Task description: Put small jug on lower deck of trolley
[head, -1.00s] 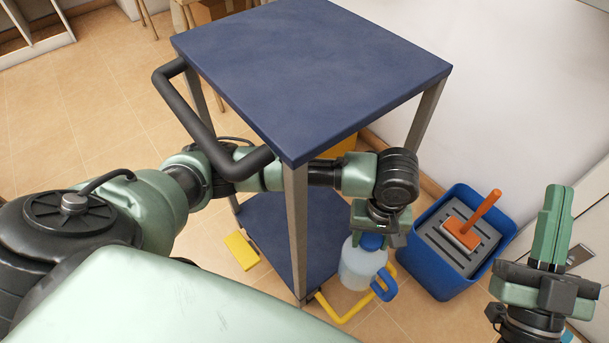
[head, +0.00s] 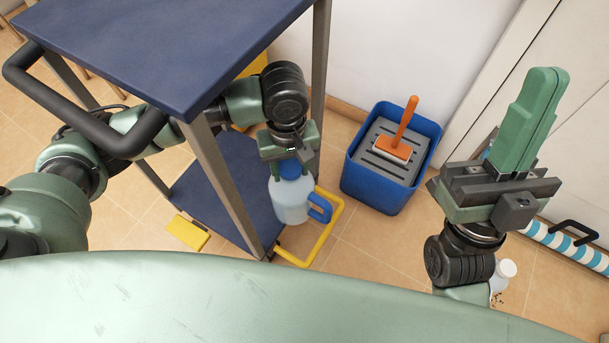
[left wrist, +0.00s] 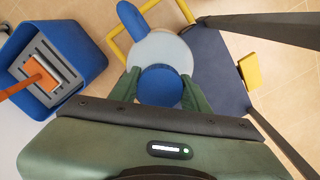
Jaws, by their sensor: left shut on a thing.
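The small jug (head: 289,205) is pale and translucent, with a blue cap and blue side handle. My left gripper (head: 290,162) points down and is shut on its cap. The left wrist view shows the jug (left wrist: 160,55) with its cap between the green fingers (left wrist: 160,88). The jug hangs roughly upright. In the head view it appears over the right edge of the trolley's blue lower deck (head: 215,195); its exact height is unclear. The dark blue upper deck (head: 170,45) hides part of the lower one. My right gripper (head: 522,115) points up, empty, its fingers together.
A yellow tube frame (head: 322,245) juts from the trolley's lower end. A yellow block (head: 187,233) lies left of the lower deck. A blue bin (head: 385,195) with an orange-handled tool (head: 400,135) stands right. Trolley posts (head: 222,185) flank the deck opening.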

